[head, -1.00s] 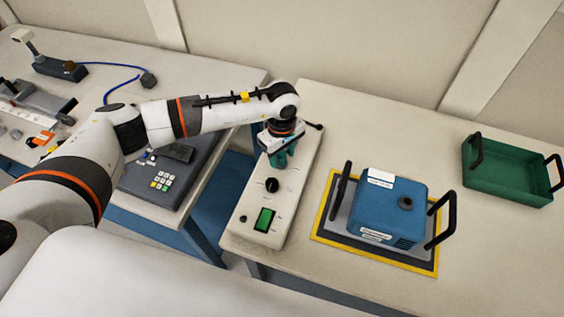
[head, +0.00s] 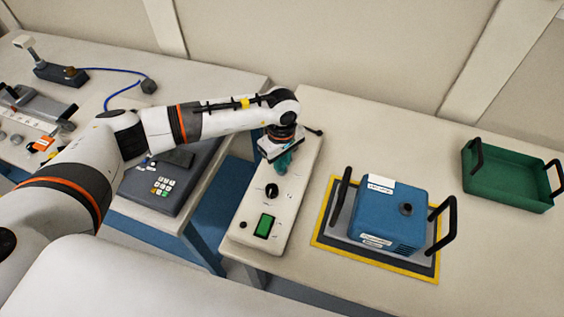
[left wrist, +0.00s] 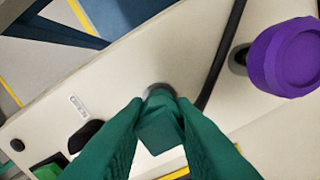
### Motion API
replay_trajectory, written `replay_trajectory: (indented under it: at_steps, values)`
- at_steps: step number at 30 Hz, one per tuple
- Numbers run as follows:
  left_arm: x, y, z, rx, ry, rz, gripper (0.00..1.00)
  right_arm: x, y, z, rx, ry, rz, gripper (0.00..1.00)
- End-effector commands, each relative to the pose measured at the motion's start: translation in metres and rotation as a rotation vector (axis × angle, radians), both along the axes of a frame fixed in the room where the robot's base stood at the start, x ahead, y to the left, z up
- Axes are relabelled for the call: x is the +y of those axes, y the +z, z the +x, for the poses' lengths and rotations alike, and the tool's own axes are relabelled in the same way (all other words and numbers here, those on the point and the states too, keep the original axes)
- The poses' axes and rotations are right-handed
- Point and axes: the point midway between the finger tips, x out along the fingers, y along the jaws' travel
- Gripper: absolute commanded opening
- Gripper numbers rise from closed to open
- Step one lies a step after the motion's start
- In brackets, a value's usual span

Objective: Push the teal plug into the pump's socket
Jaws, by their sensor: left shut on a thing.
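My left gripper (head: 284,163) reaches down over the far half of a long white panel box (head: 254,207). In the left wrist view its green fingers (left wrist: 160,125) are shut on the teal plug (left wrist: 162,132). The plug shows as a squarish block between the fingertips. A round grey collar (left wrist: 158,90) shows on the white panel just beyond the plug. I cannot tell whether plug and collar touch, or how deep the plug sits. In the head view the gripper mostly hides this spot. My right gripper is not in view.
A purple knob-like part (left wrist: 285,58) and a black cable (left wrist: 220,55) lie close to the fingers. The panel has a black knob (head: 271,190) and a green switch (head: 265,226). A blue box (head: 390,220) with handles beside it and a green tray (head: 508,180) stand right.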

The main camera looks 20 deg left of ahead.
Motion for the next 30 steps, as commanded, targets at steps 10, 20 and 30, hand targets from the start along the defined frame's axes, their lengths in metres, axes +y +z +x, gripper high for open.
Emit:
replay_trajectory:
  at_steps: [10, 20, 30]
  values:
    - [0.0, 0.006, 0.0, -0.001, 0.0, -0.001, 0.0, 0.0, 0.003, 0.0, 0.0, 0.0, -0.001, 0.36]
    - [0.0, 0.02, 0.001, -0.002, 0.0, 0.0, 0.0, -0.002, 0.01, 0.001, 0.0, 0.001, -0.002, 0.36]
    - [0.0, 0.033, 0.0, 0.0, 0.0, 0.0, 0.0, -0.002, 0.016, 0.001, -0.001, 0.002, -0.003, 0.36]
